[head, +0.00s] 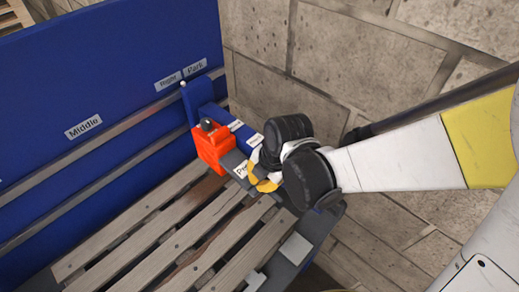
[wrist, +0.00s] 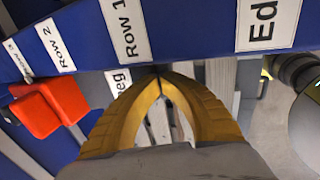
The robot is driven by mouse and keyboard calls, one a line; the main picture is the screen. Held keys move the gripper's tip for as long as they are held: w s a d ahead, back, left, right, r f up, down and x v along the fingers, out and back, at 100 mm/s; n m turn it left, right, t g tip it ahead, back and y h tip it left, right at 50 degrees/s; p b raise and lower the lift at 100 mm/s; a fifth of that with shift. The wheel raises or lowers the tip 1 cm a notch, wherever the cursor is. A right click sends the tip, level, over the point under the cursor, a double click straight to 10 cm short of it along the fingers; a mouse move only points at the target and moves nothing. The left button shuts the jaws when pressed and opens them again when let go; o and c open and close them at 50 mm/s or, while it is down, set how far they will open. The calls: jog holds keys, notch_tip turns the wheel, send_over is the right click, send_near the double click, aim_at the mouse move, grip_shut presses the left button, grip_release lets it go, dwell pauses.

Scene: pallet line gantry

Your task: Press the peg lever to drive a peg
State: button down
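My gripper (head: 262,183) is at the near end of the blue beam, right of the orange-red block. In the wrist view its yellow fingers (wrist: 159,74) meet at the tips, with nothing visible between them. A white label reading "Pe…" (head: 240,170) sits just left of the fingers; in the wrist view a label ending in "eg" (wrist: 121,82) is partly hidden behind the left finger. No lever is clearly visible; my gripper and wrist may hide it. The orange-red block (head: 212,150) has a dark knob on top and also shows in the wrist view (wrist: 48,105).
The blue beam (wrist: 190,30) carries labels "Row 1", "Row 2" and "Ed…" close beyond my fingertips. Wooden slats (head: 165,235) lie below left. A tall blue panel (head: 110,75) with "Middle" and "Park" labels stands left. A stone wall (head: 275,85) stands behind.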

notch_tip(320, 180, down, 3)
jog(key=t+y+b, duration=0.1)
jog(key=b, duration=0.2)
jog(key=shift+t+y, duration=0.3)
jog(key=shift+y, duration=0.1)
jog(key=shift+w+a+f+t+y+b, duration=0.15)
jog(key=shift+f+b, duration=0.15)
jog(key=shift+b, duration=0.15)
jog(key=shift+a+f+t+y+b, duration=0.15)
jog(key=shift+f+b, duration=0.1)
jog(key=shift+b, duration=0.15)
jog(key=shift+d+f+b, duration=0.1)
jog(key=shift+f+b, duration=0.1)
jog(key=shift+b, duration=0.1)
jog(key=shift+r, duration=0.2)
